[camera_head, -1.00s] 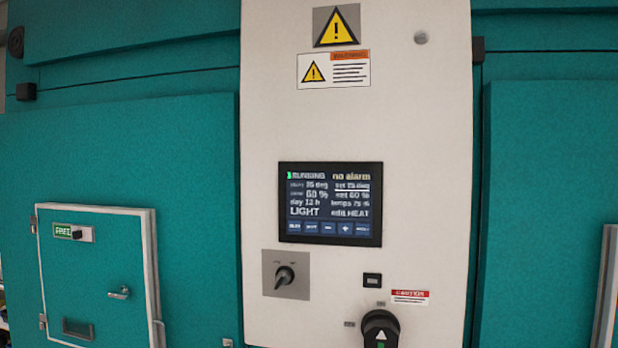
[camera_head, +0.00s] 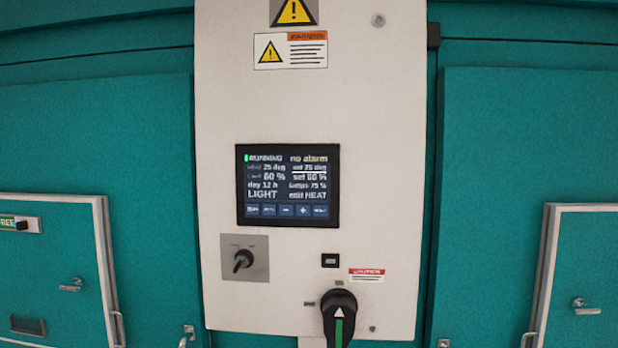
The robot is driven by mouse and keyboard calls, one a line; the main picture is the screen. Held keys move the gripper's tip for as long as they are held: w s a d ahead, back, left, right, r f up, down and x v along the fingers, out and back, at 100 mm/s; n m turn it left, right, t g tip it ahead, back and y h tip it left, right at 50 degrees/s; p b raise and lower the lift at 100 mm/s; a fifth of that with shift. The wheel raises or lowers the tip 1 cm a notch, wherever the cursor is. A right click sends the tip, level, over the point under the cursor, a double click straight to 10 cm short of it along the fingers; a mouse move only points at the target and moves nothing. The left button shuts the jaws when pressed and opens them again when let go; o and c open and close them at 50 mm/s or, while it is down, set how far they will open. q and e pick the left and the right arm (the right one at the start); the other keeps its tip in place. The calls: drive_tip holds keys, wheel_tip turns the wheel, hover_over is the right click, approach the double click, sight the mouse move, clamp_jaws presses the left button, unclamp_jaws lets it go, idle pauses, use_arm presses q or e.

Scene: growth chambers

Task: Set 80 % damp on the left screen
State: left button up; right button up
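A dark touch screen (camera_head: 287,186) is set in a pale control panel (camera_head: 385,130) near the middle of the head view. Its text is small and partly blurred. It seems to read running, no alarm, 25 deg, 60 %, set 60 %, day 12 h, lamps 75 %, LIGHT and edit HEAT. The set 25 deg line is underlined. A row of several blue buttons (camera_head: 287,210) runs along the bottom of the screen, with minus and plus among them. No other screen is in view. Neither of my grippers is in view.
Below the screen are a small selector knob (camera_head: 243,261), a small black module (camera_head: 330,260) and a large black rotary switch (camera_head: 339,318). Teal walls (camera_head: 520,140) flank the panel. Hatch doors with handles stand at left (camera_head: 50,260) and right (camera_head: 590,260).

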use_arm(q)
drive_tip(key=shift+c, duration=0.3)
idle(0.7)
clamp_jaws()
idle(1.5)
